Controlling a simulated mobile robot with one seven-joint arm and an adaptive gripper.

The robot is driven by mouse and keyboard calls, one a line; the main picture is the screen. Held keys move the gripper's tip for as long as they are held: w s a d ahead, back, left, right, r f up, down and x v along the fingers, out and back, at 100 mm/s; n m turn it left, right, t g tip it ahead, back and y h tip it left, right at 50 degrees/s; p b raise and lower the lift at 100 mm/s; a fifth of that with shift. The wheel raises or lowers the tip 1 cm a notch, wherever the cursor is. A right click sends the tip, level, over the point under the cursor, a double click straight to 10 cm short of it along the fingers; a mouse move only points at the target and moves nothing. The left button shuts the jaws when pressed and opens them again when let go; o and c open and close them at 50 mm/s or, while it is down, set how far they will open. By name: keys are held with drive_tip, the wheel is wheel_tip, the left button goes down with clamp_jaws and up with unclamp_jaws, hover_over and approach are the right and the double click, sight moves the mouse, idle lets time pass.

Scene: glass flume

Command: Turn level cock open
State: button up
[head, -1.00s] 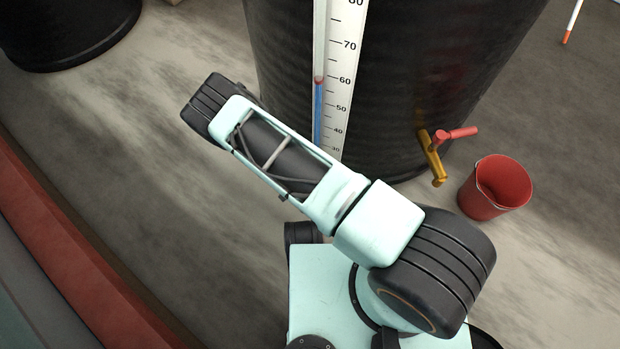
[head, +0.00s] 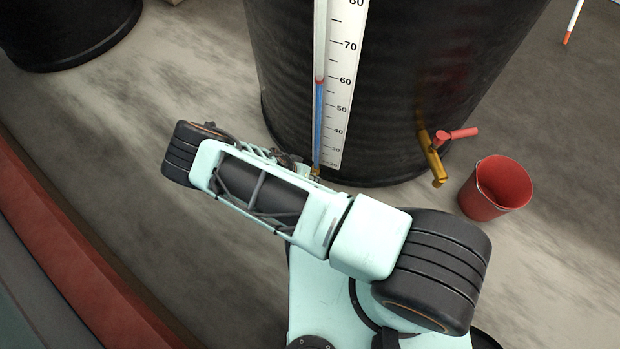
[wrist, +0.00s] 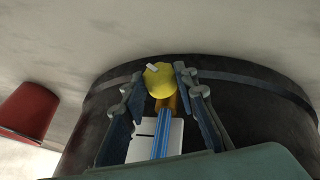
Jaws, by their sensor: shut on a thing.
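The level cock shows in the wrist view as a round yellow knob (wrist: 158,80) with a small pale tab, at the bottom end of the blue-filled gauge tube (wrist: 161,138). My gripper (wrist: 162,76) has its two dark fingers on either side of the knob and is shut on it; the exact contact is hard to see. In the head view the gauge tube (head: 319,120) stands beside the white scale (head: 343,75), with the blue column reaching about 60. A small brass fitting (head: 315,171) shows at its foot; my arm hides much of the gripper there.
The black tank (head: 400,80) stands behind the gauge. An orange tap (head: 431,160) with a red handle juts from its right side, and a red bucket (head: 495,187) stands on the floor beside it. Another black tank (head: 65,30) is at upper left. Floor between is clear.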

drive_tip(key=shift+w+a+f+n+g+h, duration=0.1)
drive_tip(key=shift+a+n+g+h, duration=0.15)
drive_tip(key=shift+h, duration=0.7)
drive_tip(key=shift+w+a+f+n+g+h, duration=0.1)
drive_tip(key=shift+n+g+h, duration=0.2)
drive_tip(key=shift+h, duration=0.65)
drive_tip(key=shift+g+h, duration=0.25)
drive_tip(key=shift+h, duration=0.25)
drive_tip(key=o, duration=1.1)
drive_tip(key=shift+o, duration=0.2)
drive_tip(key=shift+r, duration=0.1)
drive_tip(key=v, duration=1.2)
